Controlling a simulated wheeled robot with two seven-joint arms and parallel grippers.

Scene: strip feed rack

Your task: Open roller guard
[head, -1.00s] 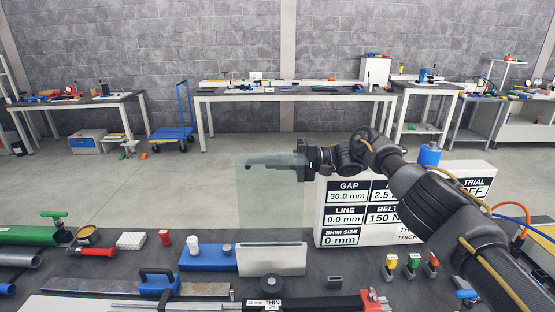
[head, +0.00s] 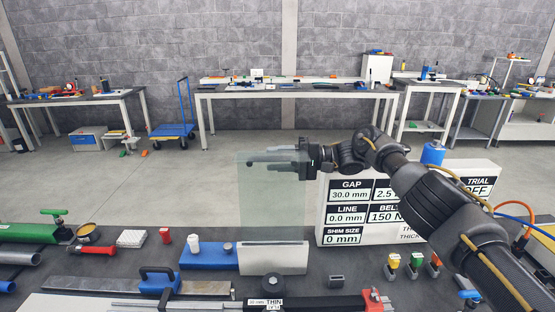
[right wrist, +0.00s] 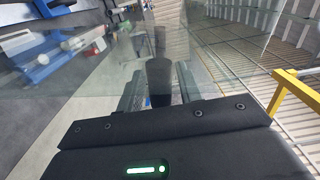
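The roller guard (head: 272,210) is a clear greenish panel. It stands upright above a white-fronted housing (head: 273,258) at the middle of the bench. My right gripper (head: 284,164) is at the panel's upper edge, coming in from the right. Its fingers lie on both sides of a dark round handle (right wrist: 159,80) in the right wrist view, close against it, and appear shut on it. In the head view a dark bar with a rounded end (head: 250,164) reaches left from the fingers across the panel. My left gripper is not in view.
A white display board (head: 345,225) stands right of the guard, below my right arm. The air left of the guard is free.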

